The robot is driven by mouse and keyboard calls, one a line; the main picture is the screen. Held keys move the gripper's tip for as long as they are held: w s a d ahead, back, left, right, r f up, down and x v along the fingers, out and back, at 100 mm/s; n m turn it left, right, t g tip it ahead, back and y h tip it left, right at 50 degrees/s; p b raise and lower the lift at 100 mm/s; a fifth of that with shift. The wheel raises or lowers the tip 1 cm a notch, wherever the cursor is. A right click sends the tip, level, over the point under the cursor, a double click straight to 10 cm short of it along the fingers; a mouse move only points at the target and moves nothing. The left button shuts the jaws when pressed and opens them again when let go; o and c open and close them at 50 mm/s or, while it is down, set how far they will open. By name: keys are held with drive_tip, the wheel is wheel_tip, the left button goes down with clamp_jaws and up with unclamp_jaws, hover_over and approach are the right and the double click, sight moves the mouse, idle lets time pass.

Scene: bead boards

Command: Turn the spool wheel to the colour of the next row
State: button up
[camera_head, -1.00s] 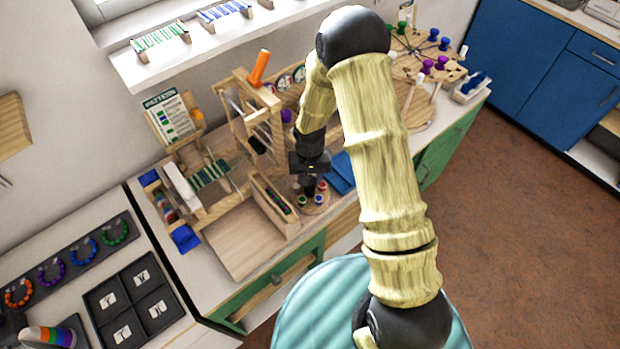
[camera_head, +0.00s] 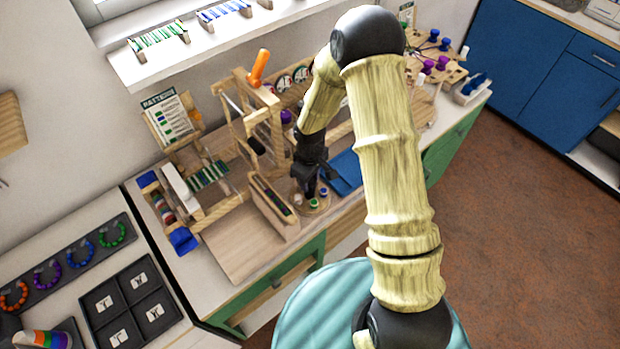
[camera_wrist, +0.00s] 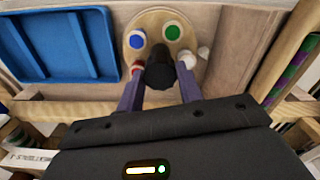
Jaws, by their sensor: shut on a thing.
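The spool wheel (camera_wrist: 155,22) is a round wooden disc with a black centre knob (camera_wrist: 160,66). In the wrist view it bears a blue spool (camera_wrist: 137,38), a green spool (camera_wrist: 173,32), a white one (camera_wrist: 203,52) at the right and a red one (camera_wrist: 137,68) at the left, partly hidden. My gripper (camera_wrist: 160,75) is shut on the knob, one finger on each side. In the head view my gripper (camera_head: 308,190) stands over the wheel, with green at the front. The pattern card (camera_head: 168,118) stands at the back left, with coloured rows too small to read surely.
A blue tray (camera_head: 346,172) lies right of the wheel. A narrow wooden box (camera_head: 272,203) stands close on its left. The wooden loom (camera_head: 210,176) with green-striped work is farther left. A frame with an orange handle (camera_head: 259,64) rises behind.

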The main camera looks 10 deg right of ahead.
drive_tip(key=shift+n, duration=0.5)
drive_tip(key=o, duration=1)
wheel_tip(320, 180, up, 18)
drive_tip(key=b, duration=0.2)
drive_tip(key=shift+f, duration=0.25)
drive_tip(key=s+d+r+m+t, duration=0.1)
drive_tip(key=s+d+m, duration=0.4)
drive_tip(key=s, duration=0.2)
drive_tip(key=s+d+m+t, duration=0.1)
drive_tip(key=s+d+m, duration=0.4)
drive_tip(key=s, duration=0.2)
drive_tip(key=shift+s+r+t, duration=0.15)
drive_tip(key=shift+r+t, duration=0.15)
drive_tip(key=shift+r, duration=0.1)
